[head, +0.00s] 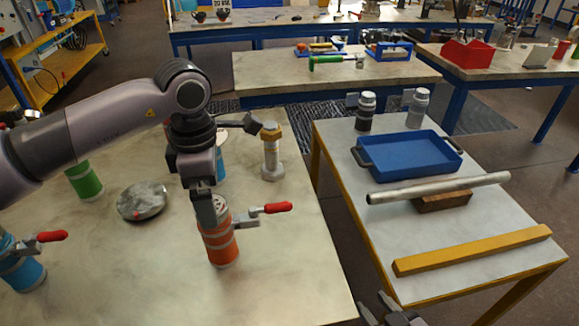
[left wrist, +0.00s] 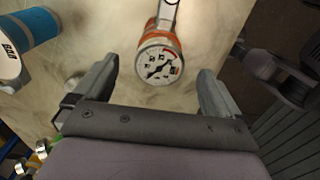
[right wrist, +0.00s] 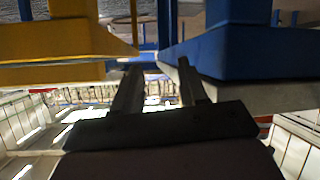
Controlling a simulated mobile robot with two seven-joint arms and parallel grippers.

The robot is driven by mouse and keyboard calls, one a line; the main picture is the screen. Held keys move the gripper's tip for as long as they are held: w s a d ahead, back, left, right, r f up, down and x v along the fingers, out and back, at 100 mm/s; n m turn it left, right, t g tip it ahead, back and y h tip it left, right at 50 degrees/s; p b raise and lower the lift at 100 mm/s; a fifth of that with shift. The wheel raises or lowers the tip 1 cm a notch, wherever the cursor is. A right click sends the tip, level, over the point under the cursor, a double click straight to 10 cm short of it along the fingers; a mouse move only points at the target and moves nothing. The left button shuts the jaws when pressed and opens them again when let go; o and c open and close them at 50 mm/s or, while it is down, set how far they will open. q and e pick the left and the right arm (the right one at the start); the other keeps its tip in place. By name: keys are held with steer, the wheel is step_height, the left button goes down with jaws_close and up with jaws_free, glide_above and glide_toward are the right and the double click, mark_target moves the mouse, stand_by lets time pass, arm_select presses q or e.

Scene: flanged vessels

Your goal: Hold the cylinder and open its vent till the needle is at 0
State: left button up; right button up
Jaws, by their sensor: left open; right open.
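An orange cylinder (head: 221,246) with pale bands stands upright on the left table. A vent lever with a red handle (head: 278,208) sticks out to its right. Its round white gauge (left wrist: 159,66) faces the left wrist camera; a dark needle seems to point down-left, but the exact reading is too small to tell. My left gripper (head: 207,207) is open above the cylinder top, pointing down; its fingers (left wrist: 158,80) stand apart on either side of the gauge. My right gripper (head: 392,312) is open and empty at the bottom edge, away from the cylinder; it also shows in the right wrist view (right wrist: 158,75).
A blue cylinder (head: 22,270) with a red lever and a green cylinder (head: 85,181) stand left. A grey disc (head: 142,201) and a yellow-topped metal fitting (head: 271,158) are nearby. The right table holds a blue tray (head: 408,157), a pipe (head: 440,188) and a yellow bar (head: 472,249).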

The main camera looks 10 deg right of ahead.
mark_target(231, 234)
steer(key=w+a+r+n+t+y, duration=0.2)
steer(key=w+a+r+n+y, duration=0.15)
steer(key=r, duration=0.35)
steer(key=w+a+r+n+t+y, duration=0.1)
steer(key=w+a+r+n+y, duration=0.3)
steer(key=r, duration=0.4)
steer(key=w+a+r+n+t+y, duration=0.25)
steer(key=w+r+n, duration=0.2)
steer(key=r, duration=0.25)
steer(key=s+a+r+n+g+y, duration=0.2)
steer(key=s+a+r+n+g, duration=0.2)
steer(key=a+n+g, duration=0.65)
steer(key=s+a+r+n+g+y, duration=0.2)
steer(key=s+a+r+n+g, duration=0.25)
steer(key=n+g, duration=1)
arm_select(q)
steer(key=shift+f, duration=3.65)
arm_select(e)
steer(key=w+d+f+n+t+h, duration=0.2)
steer(key=w+d+n+t+h, duration=0.5)
steer(key=h, duration=0.6)
steer(key=shift+w+d+f+t, duration=0.3)
steer(key=shift+w+d+t, duration=0.6)
steer(key=shift+d, duration=0.75)
